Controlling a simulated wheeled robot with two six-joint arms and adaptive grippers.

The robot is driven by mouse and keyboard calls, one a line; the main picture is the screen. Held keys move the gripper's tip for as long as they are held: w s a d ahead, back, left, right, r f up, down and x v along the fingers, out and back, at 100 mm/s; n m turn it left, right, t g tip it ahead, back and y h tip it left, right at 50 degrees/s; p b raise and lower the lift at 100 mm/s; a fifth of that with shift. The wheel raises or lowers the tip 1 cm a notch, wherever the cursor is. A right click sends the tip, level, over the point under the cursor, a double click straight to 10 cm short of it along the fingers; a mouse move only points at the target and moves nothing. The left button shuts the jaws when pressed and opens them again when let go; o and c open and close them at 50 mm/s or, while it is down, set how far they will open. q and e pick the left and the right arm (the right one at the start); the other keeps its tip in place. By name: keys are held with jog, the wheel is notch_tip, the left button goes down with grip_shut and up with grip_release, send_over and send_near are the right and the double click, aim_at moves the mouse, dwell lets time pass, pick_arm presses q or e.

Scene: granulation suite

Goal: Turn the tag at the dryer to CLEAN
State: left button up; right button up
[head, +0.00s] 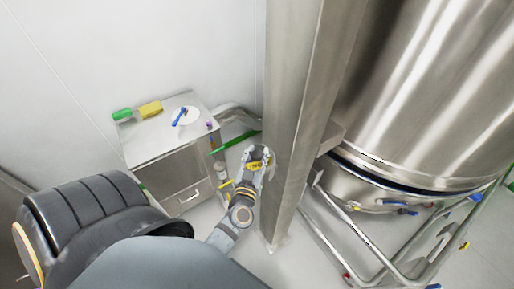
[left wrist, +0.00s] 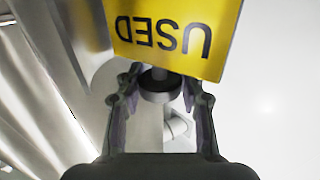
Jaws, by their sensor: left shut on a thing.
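The tag (left wrist: 172,30) is a yellow plate. In the left wrist view it reads USED in black letters, upside down. In the head view the tag (head: 255,165) is a small yellow patch beside the steel column. In the left wrist view my left gripper (left wrist: 160,95) is shut on the dark round knob (left wrist: 158,86) at the tag's edge. The dryer (head: 425,90) is the big shiny steel vessel at right. My right gripper is not in view.
A steel column (head: 300,90) stands right of my left gripper. A steel cabinet (head: 150,145) at left carries green and yellow items and a white dish (head: 188,109) with a blue tool. A tubular steel frame (head: 330,237) stands under the dryer.

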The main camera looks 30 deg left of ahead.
pick_arm(q)
jog(key=o, duration=1.2)
